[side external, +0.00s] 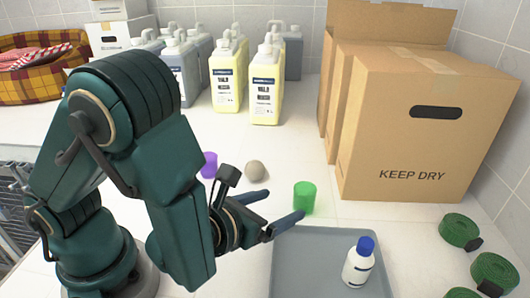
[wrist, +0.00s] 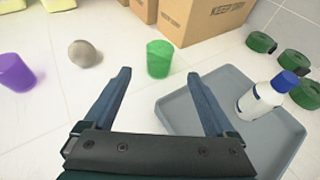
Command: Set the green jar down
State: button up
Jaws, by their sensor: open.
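The green jar (side external: 304,197) stands upright on the white surface, just beyond the far edge of the grey tray. It also shows in the wrist view (wrist: 159,59), ahead of my fingers and apart from them. My gripper (side external: 278,212) is open with nothing between its blue fingers. In the wrist view my gripper (wrist: 162,95) has its fingers spread wide, with the right finger over the tray's edge.
The grey tray (side external: 290,262) holds a white bottle (side external: 357,266) with a blue cap. A purple cup (side external: 209,165) and a round stone-like ball (side external: 255,171) stand left of the jar. Cardboard boxes (side external: 420,140) rise behind; green strap rolls (side external: 459,231) lie right.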

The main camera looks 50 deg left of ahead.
jog(key=shift+v, duration=0.9)
